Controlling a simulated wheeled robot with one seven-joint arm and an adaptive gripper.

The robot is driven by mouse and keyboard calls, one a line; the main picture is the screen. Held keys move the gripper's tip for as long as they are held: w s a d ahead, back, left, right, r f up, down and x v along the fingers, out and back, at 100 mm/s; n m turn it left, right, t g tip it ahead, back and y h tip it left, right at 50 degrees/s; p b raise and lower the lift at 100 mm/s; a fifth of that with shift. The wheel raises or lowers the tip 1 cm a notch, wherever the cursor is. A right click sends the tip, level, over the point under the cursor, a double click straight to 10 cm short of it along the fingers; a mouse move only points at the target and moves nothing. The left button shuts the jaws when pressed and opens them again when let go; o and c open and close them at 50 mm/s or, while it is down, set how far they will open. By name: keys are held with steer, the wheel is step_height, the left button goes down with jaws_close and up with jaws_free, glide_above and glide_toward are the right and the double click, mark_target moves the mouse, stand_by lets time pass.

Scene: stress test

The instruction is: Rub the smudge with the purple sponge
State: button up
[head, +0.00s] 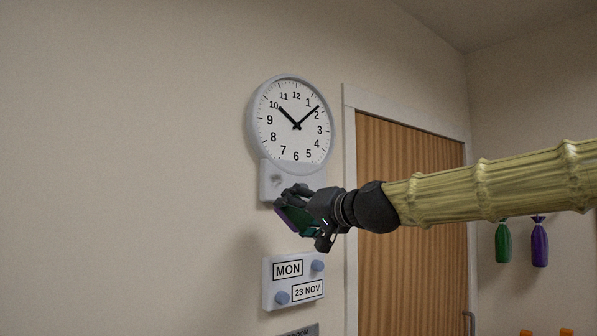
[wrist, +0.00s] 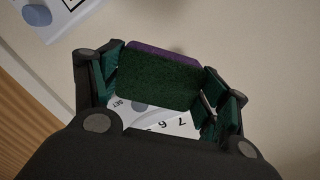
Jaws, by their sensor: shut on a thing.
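The sponge has a purple layer and a dark green layer. In the head view the sponge (head: 285,219) is in my gripper (head: 303,216), just below the white panel (head: 270,191) under the clock. I cannot tell whether the sponge touches the wall. The smudge is not clear in the wrist view.
A round wall clock (head: 292,125) hangs above the panel. A white date board (head: 293,281) with blue knobs is on the wall below my gripper. A wooden door (head: 400,270) is to the right. Green (head: 503,242) and purple (head: 540,242) bottle-shaped things hang farther right. The wall at left is clear.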

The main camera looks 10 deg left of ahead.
glide_toward(270, 179)
steer(key=shift+y, duration=0.3)
steer(key=shift+f+p+x, duration=0.15)
steer(key=shift+p+x, duration=0.6)
steer(key=shift+x, duration=0.4)
steer(key=shift+f+p+x, duration=0.15)
steer(key=shift+p+x, duration=0.55)
steer(key=shift+x, duration=0.45)
steer(key=shift+x, duration=0.9)
steer(key=shift+w+d, duration=0.1)
